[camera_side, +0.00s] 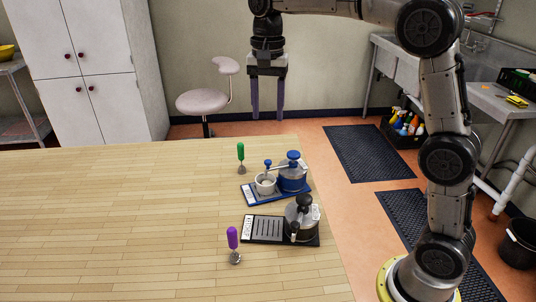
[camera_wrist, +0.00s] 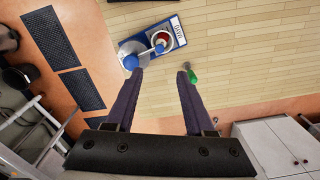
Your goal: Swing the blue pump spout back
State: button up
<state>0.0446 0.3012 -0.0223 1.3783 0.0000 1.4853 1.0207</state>
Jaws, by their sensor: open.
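The blue pump (camera_side: 293,178) stands on a blue-edged tray (camera_side: 249,194) near the table's right edge; it also shows in the wrist view (camera_wrist: 131,48). Its thin spout (camera_side: 280,166) points left, over a white cup (camera_side: 265,185) on the same tray. A blue knob (camera_side: 268,163) is at the spout's outer end. In the wrist view the cup (camera_wrist: 167,37) has something dark red inside, and the spout (camera_wrist: 146,54) reaches across to its rim. My gripper (camera_side: 267,112) is open and empty, pointing down, high above and apart from the pump.
A green-handled tool (camera_side: 241,156) stands left of the blue tray. In front are a black pump (camera_side: 302,218) on a black tray (camera_side: 249,230) and a purple-handled tool (camera_side: 233,240). The table's left side (camera_side: 100,220) is clear. A stool (camera_side: 205,100) stands behind the table.

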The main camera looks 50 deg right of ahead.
aim_at(268, 160)
notch_tip(268, 160, down, 13)
jog(key=shift+r, duration=0.15)
dwell(0.4)
grip_shut()
dwell(1.2)
